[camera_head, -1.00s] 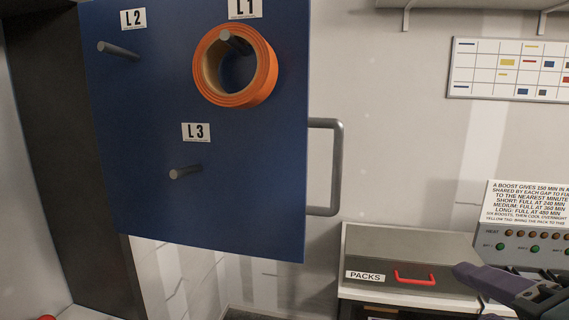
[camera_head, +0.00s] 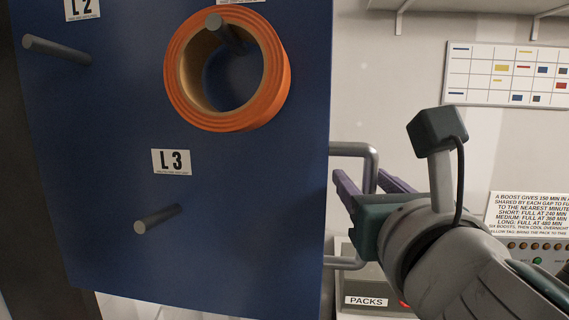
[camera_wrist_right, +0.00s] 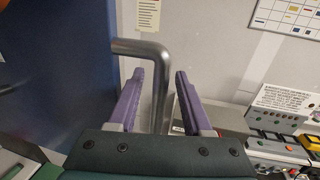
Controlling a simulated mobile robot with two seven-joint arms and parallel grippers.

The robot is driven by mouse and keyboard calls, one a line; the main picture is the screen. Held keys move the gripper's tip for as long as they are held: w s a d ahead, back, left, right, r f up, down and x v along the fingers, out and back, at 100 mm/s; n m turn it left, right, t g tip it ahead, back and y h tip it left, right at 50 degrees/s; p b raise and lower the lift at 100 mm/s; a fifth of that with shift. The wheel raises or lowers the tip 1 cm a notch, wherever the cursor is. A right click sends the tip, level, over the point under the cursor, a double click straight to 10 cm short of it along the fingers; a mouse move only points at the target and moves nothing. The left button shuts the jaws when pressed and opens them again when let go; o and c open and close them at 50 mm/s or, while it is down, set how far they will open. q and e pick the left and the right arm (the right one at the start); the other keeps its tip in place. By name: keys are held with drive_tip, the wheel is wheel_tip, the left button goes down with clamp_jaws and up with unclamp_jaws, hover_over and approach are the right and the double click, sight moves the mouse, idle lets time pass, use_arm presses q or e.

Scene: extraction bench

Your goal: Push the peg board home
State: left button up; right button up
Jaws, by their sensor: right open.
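The peg board is a large blue panel (camera_head: 95,160) at the left of the head view. It carries pegs labelled L1, L2 and L3, and a thick orange ring (camera_head: 277,80) hangs on the L1 peg. A grey bar handle (camera_head: 371,160) stands out from its right edge, partly hidden by my right gripper (camera_head: 364,180). The right gripper is open at the handle. In the right wrist view the handle's upright bar (camera_wrist_right: 162,95) shows between the two purple fingers, with space on both sides. My left gripper is not in view.
A PACKS box (camera_head: 345,262) with a red handle stands behind my right arm. A charger panel (camera_head: 540,250) with a text sign is at the lower right. A wall chart (camera_head: 505,75) and a shelf are on the back wall.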

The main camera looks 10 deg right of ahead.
drive_tip(key=shift+w, duration=0.8)
drive_tip(key=shift+c, duration=0.4)
clamp_jaws()
idle(0.5)
